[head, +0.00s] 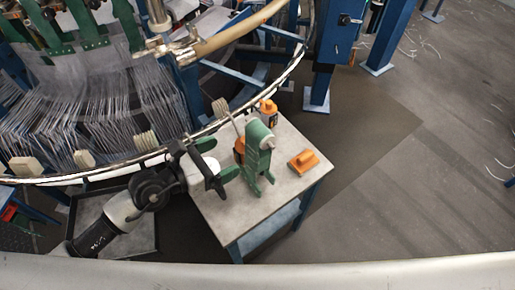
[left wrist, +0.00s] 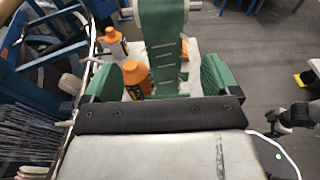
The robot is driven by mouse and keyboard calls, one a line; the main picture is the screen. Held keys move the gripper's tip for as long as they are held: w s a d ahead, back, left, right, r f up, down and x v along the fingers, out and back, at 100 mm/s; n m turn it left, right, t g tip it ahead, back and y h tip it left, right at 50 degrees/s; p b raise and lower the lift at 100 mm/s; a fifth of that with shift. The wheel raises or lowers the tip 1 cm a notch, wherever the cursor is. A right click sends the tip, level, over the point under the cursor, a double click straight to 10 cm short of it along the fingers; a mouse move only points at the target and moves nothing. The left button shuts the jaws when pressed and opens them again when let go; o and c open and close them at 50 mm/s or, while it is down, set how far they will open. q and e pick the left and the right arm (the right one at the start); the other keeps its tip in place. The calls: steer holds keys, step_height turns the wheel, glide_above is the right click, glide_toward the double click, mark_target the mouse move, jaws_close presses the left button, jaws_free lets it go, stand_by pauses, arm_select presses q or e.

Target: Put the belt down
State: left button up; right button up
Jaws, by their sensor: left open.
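The green belt (head: 257,160) stands upright on the small grey table (head: 285,205), with a pale round roller-like part near its top. In the left wrist view the belt (left wrist: 162,45) shows ahead, between and beyond the two green fingers. My left gripper (head: 219,160) is open just left of the belt, above the table. In the left wrist view its fingers (left wrist: 160,80) are wide apart and nothing is clamped between them. Whether a finger touches the belt cannot be told.
An orange-capped bottle (head: 268,110) and another orange bottle (head: 239,149) stand close to the belt. An orange tool (head: 303,161) lies at the table's right side. The loom's curved rim (head: 225,122) runs along the table's back left. Open floor (head: 420,190) lies to the right.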

mark_target(253, 136)
arm_select(q)
steer(key=x, duration=0.5)
steer(key=shift+p, duration=0.4)
steer(key=x, duration=0.5)
steer(key=shift+d+f+p, duration=0.3)
steer(key=shift+d+f, duration=0.05)
steer(key=shift+f, duration=0.1)
steer(key=c, duration=1.2)
steer(key=shift+r, duration=0.55)
steer(key=shift+c, duration=0.2)
steer(key=r, duration=0.2)
steer(key=r+p, duration=0.1)
steer(key=shift+s+d+r, duration=0.15)
steer(key=shift+d+r, duration=0.05)
steer(key=shift+r, duration=0.2)
steer(key=s+d+r+p, duration=0.1)
steer(key=s+d+r, duration=0.4)
steer(key=d, duration=0.4)
steer(key=shift+s+d+r, duration=0.15)
steer(key=shift+d+r, duration=0.25)
steer(key=shift+r, duration=0.2)
